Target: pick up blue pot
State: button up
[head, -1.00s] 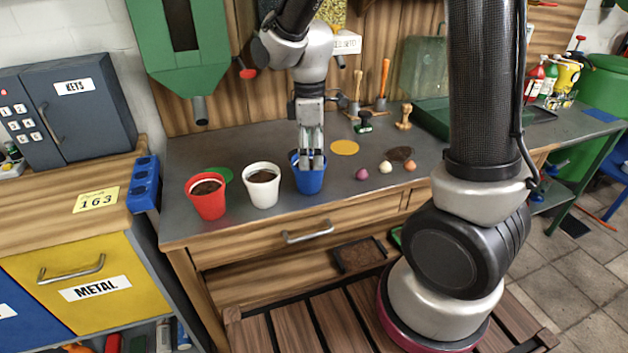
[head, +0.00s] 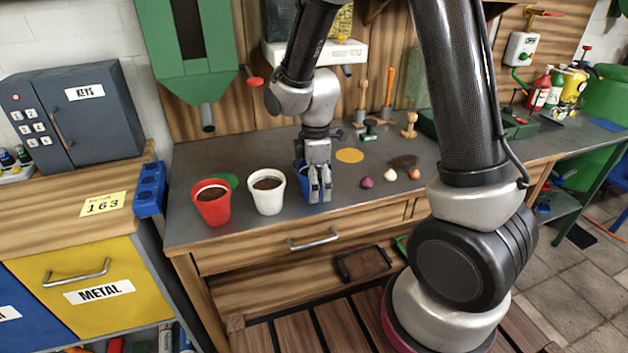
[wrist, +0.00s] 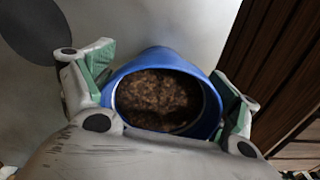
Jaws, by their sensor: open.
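The blue pot (head: 301,174) stands on the workbench, right of the white pot, and is mostly hidden behind my gripper in the head view. My gripper (head: 320,191) is open, tilted, with its fingers at the pot's near side. In the wrist view the blue pot (wrist: 160,62) is filled with brown soil and sits between the two spread fingers of my gripper (wrist: 168,88). The fingers are on either side of the pot. I cannot tell whether either finger touches it.
A white pot (head: 267,201) and a red pot (head: 212,213), both with soil, stand to the left. An onion-like purple bulb (head: 366,182) and other small round items lie to the right. A yellow disc (head: 349,156) lies behind. The bench's front edge is close.

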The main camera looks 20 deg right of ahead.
jog(key=shift+c, duration=0.4)
jog(key=c, duration=0.8)
jog(key=shift+r, duration=0.1)
jog(key=shift+c, duration=0.3)
